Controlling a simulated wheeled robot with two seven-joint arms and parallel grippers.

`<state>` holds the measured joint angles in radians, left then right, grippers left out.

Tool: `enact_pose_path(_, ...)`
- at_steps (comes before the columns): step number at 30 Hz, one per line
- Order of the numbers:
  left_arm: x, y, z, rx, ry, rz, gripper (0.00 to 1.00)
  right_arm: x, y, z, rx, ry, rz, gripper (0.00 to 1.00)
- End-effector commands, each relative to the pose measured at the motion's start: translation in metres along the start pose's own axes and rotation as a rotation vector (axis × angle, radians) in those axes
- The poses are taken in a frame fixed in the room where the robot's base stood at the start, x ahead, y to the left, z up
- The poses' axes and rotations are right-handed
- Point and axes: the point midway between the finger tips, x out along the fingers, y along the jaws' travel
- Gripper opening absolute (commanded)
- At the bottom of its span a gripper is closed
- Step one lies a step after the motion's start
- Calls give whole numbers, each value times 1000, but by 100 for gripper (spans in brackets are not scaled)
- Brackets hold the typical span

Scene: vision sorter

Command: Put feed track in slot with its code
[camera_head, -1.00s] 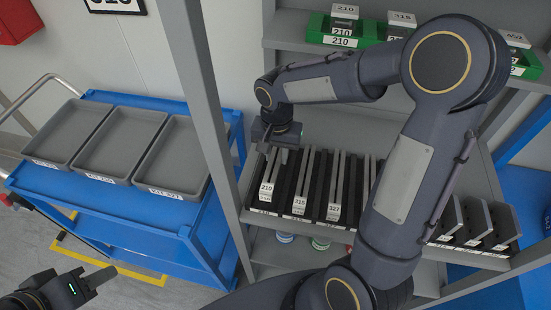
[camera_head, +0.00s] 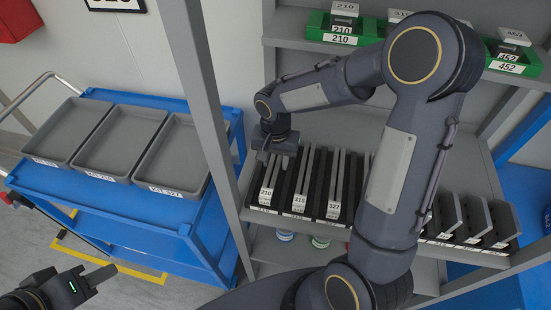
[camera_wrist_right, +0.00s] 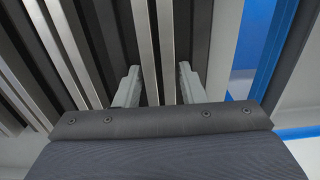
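Several long feed tracks stand side by side in dark slots on the middle shelf. In the head view their front labels read 210 (camera_head: 266,194), 315 (camera_head: 300,199) and 327 (camera_head: 334,208). My right gripper (camera_head: 275,160) hangs over the back part of the leftmost track, labelled 210. In the right wrist view its two fingers (camera_wrist_right: 158,82) are apart, with a light metal strip (camera_wrist_right: 145,45) and a dark strip showing between them. I cannot tell whether they touch the track. My left gripper (camera_head: 98,277) is at the lower left, away from the shelf; its opening is unclear.
A blue cart (camera_head: 110,210) with three grey trays (camera_head: 120,145) stands left of the grey rack post (camera_head: 205,110). Green bins (camera_head: 345,38) sit on the upper shelf. Dark upright plates (camera_head: 475,215) stand at the shelf's right. My right arm hides part of the shelf.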

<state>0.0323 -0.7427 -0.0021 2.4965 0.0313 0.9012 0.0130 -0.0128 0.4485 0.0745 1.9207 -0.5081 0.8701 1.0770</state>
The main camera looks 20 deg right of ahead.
Motion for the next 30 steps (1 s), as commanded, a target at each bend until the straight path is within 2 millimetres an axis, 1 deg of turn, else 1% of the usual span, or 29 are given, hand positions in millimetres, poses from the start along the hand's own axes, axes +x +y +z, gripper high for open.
enact_pose_path(3,-2,1,-1,0,0,0,36,-2,0,0,0,0,0,36)
enact_pose_path(5,-5,2,-2,0,0,0,36,-6,0,0,0,0,-1,36)
enact_pose_path(7,-2,1,-1,0,0,0,36,-14,0,-1,0,3,-1,36)
enact_pose_path(11,-1,0,0,0,0,0,36,-39,-1,-1,0,6,-5,36)
enact_pose_path(15,0,0,0,0,0,0,36,-71,-1,-1,0,5,-5,36)
enact_pose_path(19,1,0,0,0,0,0,36,-96,0,0,0,4,-4,36)
enact_pose_path(22,1,0,0,0,0,0,36,-110,-1,0,0,2,-3,36)
enact_pose_path(26,1,0,1,0,0,0,36,-121,1,1,-3,1,-4,36)
enact_pose_path(29,1,0,0,0,0,0,36,-130,11,7,-25,5,-30,36)
enact_pose_path(30,1,0,0,0,0,0,36,-134,19,12,-44,9,-53,36)
